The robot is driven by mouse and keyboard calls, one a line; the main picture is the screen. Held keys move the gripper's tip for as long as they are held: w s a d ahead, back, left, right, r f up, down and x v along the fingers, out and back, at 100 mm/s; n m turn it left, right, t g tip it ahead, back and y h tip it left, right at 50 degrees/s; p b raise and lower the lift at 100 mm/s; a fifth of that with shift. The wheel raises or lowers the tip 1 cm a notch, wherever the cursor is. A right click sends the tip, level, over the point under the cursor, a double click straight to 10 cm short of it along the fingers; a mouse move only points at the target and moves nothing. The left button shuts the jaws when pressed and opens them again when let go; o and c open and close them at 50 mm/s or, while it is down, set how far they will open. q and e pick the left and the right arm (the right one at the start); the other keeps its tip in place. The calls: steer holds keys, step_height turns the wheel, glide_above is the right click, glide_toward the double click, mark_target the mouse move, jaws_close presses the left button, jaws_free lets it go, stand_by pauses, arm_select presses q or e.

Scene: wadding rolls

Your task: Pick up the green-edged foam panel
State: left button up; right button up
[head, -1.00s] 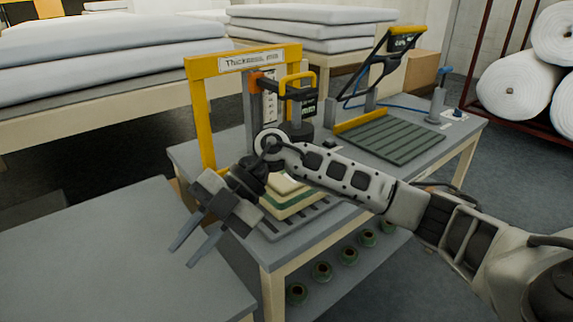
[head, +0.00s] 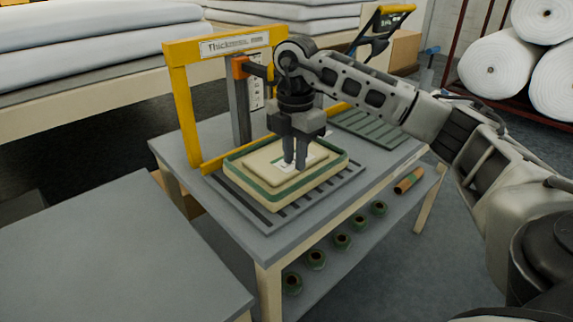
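The green-edged foam panel (head: 240,181) is a cream slab with a green band around its edge. It lies flat on a slotted grey plate on the grey bench, with a smaller cream block (head: 262,173) and a white label on its top. My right gripper (head: 295,165) points straight down over the panel's middle, its two fingers slightly apart. The fingertips are at or just above the top surface; contact cannot be made out. They cover part of the label. My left gripper is not in view.
A yellow frame (head: 182,110) with a thickness sign stands behind the panel. A ribbed green plate (head: 375,138) lies to the right. Several rolls (head: 316,259) sit on the shelf below. A bare grey table (head: 100,250) is at front left.

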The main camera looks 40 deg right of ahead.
mark_target(293, 185)
steer(key=f, duration=0.6)
steer(key=shift+a+f+p, duration=0.2)
steer(key=shift+p, duration=0.15)
jaws_close()
